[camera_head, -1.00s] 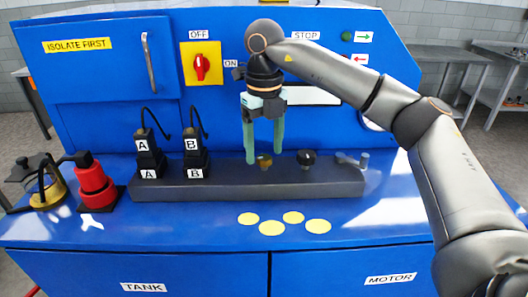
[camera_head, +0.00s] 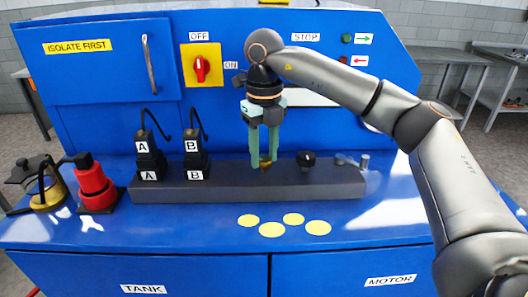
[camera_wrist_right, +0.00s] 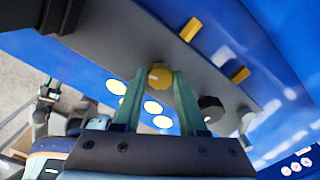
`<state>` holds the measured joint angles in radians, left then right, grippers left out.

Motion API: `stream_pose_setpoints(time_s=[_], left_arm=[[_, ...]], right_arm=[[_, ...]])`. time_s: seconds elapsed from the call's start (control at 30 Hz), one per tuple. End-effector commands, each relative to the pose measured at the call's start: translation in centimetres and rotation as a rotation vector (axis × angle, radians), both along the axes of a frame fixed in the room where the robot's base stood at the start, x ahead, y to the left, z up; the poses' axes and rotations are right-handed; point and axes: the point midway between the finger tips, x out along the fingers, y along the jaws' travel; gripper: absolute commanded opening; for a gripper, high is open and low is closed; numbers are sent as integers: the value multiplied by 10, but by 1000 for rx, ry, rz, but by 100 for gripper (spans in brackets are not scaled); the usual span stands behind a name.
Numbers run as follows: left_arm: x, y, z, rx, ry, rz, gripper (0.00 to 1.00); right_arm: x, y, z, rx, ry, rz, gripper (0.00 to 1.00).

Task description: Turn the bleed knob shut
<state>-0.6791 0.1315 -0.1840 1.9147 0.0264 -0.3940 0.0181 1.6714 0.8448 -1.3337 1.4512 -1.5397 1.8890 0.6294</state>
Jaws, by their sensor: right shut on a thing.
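A small brass knob (camera_head: 265,164) stands on the dark grey manifold bar (camera_head: 240,190), and in the right wrist view it shows as a faceted brass-yellow knob (camera_wrist_right: 159,75). It appears to be the bleed knob, though no label on it is readable. My right gripper (camera_head: 264,163) points down with its green fingers on either side of the knob, shut on it. The right wrist view shows the fingertips (camera_wrist_right: 160,78) flanking the knob.
A black knob (camera_head: 306,158) and a grey lever (camera_head: 350,160) stand to the right on the bar. Plugs marked A (camera_head: 149,160) and B (camera_head: 194,160) sit at left. A red device (camera_head: 95,185) stands further left. Yellow discs (camera_head: 271,229) lie in front.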

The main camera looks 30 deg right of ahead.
Motion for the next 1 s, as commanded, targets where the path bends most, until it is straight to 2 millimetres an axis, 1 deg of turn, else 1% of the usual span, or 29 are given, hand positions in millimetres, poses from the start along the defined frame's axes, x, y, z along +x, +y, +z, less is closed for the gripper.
stream_pose_setpoints(time_s=[0.03,0.07,0.37,0.57,0.77,1.0], left_arm=[[0,0,0,0,0,0,45],[0,0,0,0,0,0,45],[0,0,1,0,0,0,45],[0,0,4,0,0,0,45],[0,0,11,0,0,0,45],[0,0,20,0,1,0,45]], right_arm=[[0,0,0,0,-1,0,4],[0,0,0,0,-1,0,0],[0,0,1,0,-1,7,0],[0,0,1,1,0,63,0],[0,0,2,1,0,192,0],[0,0,2,1,0,413,0]])
